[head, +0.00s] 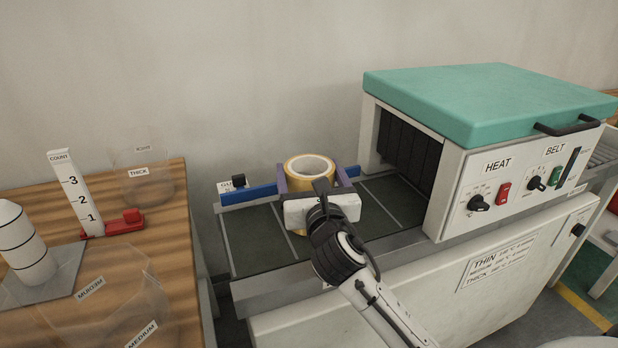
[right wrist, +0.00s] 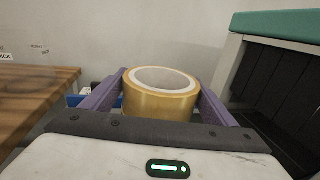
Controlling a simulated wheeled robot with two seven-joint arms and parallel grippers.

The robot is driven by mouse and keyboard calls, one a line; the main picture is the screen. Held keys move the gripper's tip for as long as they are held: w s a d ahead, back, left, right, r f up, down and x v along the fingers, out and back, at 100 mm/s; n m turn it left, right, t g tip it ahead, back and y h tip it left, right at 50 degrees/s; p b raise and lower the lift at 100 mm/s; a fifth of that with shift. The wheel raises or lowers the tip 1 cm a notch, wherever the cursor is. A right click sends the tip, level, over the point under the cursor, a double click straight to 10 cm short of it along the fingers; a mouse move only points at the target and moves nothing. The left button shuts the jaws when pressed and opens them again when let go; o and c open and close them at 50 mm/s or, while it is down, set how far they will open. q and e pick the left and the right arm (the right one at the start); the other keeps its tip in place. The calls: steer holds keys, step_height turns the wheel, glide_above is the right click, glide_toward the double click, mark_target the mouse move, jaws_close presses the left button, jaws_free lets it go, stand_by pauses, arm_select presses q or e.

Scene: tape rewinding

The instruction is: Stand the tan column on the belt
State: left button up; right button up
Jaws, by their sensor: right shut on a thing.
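The tan column (head: 310,166) is a short, wide tan cylinder with a pale inner ring and an open top. My right gripper (head: 318,180) has its purple fingers on either side of it and is shut on it. The column is upright over the dark belt (head: 257,240), in front of the teal-lidded machine. I cannot tell whether its base touches the belt, as the gripper body hides most of its lower part. In the right wrist view the column (right wrist: 160,100) sits between both fingers. My left gripper is not in view.
The heat machine (head: 485,100) with its dark curtained opening stands right of the column. A blue guide bar (head: 250,193) lies across the belt's far left. The wooden table (head: 165,250) at left holds a count post (head: 75,190), a white column (head: 22,245) and clear containers.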

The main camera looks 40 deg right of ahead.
stand_by(0.3)
steer(key=o, duration=2)
steer(key=shift+f, duration=0.1)
steer(key=shift+r, duration=0.2)
steer(key=v, duration=1.2)
steer(key=shift+p, duration=0.35)
